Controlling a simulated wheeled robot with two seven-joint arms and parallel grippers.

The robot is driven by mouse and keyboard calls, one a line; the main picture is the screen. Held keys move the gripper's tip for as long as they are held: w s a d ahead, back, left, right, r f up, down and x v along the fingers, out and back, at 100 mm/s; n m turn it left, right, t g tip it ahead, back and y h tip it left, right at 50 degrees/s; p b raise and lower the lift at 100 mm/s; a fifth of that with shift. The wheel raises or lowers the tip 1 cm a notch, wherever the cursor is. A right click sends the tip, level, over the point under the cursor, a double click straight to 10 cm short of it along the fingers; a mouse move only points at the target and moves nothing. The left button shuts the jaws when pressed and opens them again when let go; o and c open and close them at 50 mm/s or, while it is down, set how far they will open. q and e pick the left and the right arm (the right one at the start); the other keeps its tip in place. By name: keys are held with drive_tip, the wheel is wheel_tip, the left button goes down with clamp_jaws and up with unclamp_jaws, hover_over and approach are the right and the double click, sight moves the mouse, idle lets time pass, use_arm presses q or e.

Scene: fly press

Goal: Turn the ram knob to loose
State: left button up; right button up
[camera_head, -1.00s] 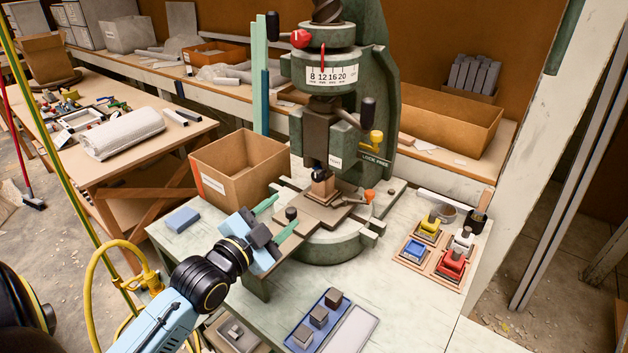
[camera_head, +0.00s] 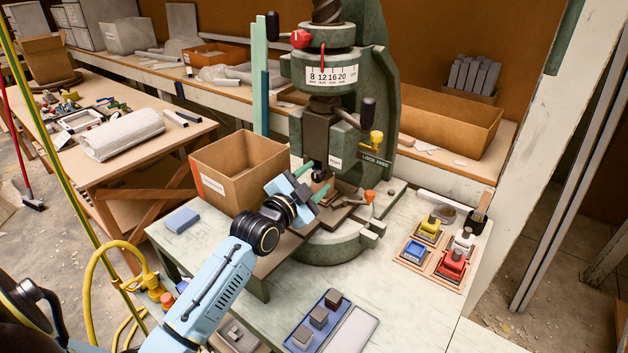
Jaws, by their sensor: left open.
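The green fly press (camera_head: 322,72) stands on the pale bench. A small dark knob (camera_head: 318,175) shows at the lower front of its ram (camera_head: 316,128), beside a small white label (camera_head: 335,163) too small to read. I take it as the ram knob; its setting cannot be told. My left gripper (camera_head: 321,180) is open, its two green fingers pointing at the knob from the front left. The fingertips lie around or just in front of it; contact cannot be told. The gripper partly hides the press bed. My right gripper is not in view.
A yellow knob (camera_head: 376,138) sits by the LOCK FREE plate, with a black handle (camera_head: 368,108) above. An open cardboard box (camera_head: 236,190) stands close left of my arm. Stamps in a wooden rack (camera_head: 436,250) are at right. A blue tray (camera_head: 309,335) is in front.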

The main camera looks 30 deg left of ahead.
use_arm(q)
drive_tip(key=shift+w, duration=0.15)
drive_tip(key=c, duration=1)
